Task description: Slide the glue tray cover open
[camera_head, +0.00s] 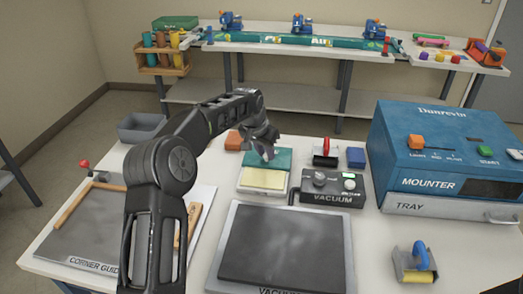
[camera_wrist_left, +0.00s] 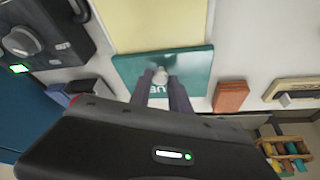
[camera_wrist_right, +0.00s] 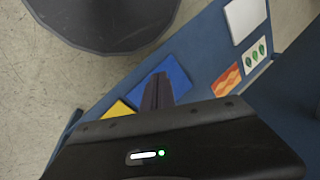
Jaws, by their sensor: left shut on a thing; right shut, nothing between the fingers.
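The glue tray (camera_head: 263,179) stands on the table's middle, its pale yellow surface largely showing. It also fills the top of the left wrist view (camera_wrist_left: 150,22). The teal cover (camera_head: 283,157) lies at the tray's far end, beyond the yellow surface; lettering on it is partly hidden by my fingers. My right gripper (camera_wrist_right: 158,82) is shut and empty, away from the tray.
An orange block (camera_head: 233,140) stands just left of the cover. A red-handled tool (camera_head: 326,152) and blue block (camera_head: 356,157) stand to its right. The vacuum box (camera_head: 333,188) and dark vacuum plate (camera_head: 287,245) are nearer. The blue mounter (camera_head: 440,155) is at the right.

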